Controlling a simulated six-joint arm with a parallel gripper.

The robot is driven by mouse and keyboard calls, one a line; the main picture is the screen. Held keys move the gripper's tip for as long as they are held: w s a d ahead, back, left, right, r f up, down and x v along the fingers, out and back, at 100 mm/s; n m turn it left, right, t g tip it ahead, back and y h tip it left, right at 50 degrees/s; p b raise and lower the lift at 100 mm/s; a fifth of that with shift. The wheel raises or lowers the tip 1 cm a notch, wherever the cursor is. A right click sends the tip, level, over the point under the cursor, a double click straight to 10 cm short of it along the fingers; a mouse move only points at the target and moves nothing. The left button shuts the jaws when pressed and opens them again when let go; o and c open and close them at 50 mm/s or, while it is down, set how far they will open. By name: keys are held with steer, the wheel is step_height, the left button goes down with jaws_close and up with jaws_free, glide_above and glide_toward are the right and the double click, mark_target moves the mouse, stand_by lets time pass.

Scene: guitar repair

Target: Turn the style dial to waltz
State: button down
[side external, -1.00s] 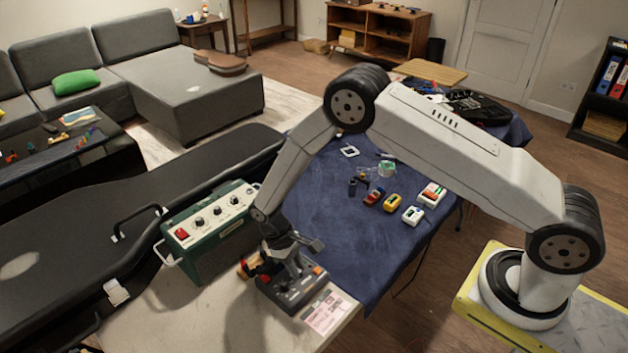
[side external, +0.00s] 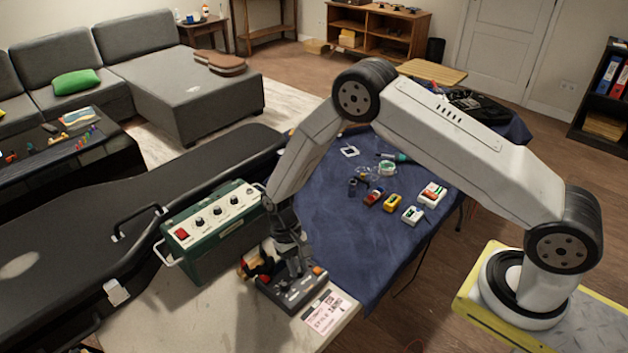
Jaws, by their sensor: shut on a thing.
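A dark grey box with an orange button and small controls (side external: 279,291) sits on the light bench top, at the front of the blue cloth. My gripper (side external: 298,273) points down onto the top of this box, with its jaws shut on what looks like the style dial. The dial itself is hidden by the fingers, so its setting cannot be read. A pink and white card with printed lines (side external: 325,313) lies right in front of the box; its text is too small to read surely.
A green box with a white panel, knobs and a red switch (side external: 209,223) stands close behind and left of the dark box. A black guitar case (side external: 60,235) lies at the left. Small pedals (side external: 393,201) sit on the blue cloth (side external: 335,255).

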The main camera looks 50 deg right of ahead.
steer(key=c, duration=0.5)
jaws_free()
steer(key=shift+c, duration=0.2)
steer(key=v, duration=0.7)
steer(key=shift+w+r, duration=0.2)
steer(key=shift+r, duration=0.15)
steer(key=shift+r, duration=0.1)
steer(key=s+d+r+n+t, duration=0.1)
steer(key=s+d+r+t, duration=0.2)
steer(key=s+r, duration=0.4)
steer(key=s+d+r+n+t+h, duration=0.1)
steer(key=s+d+r+t, duration=0.3)
steer(key=s+r, duration=0.3)
steer(key=shift+s+d+r, duration=0.25)
steer(key=shift+s+d, duration=0.15)
steer(key=shift+s, duration=0.5)
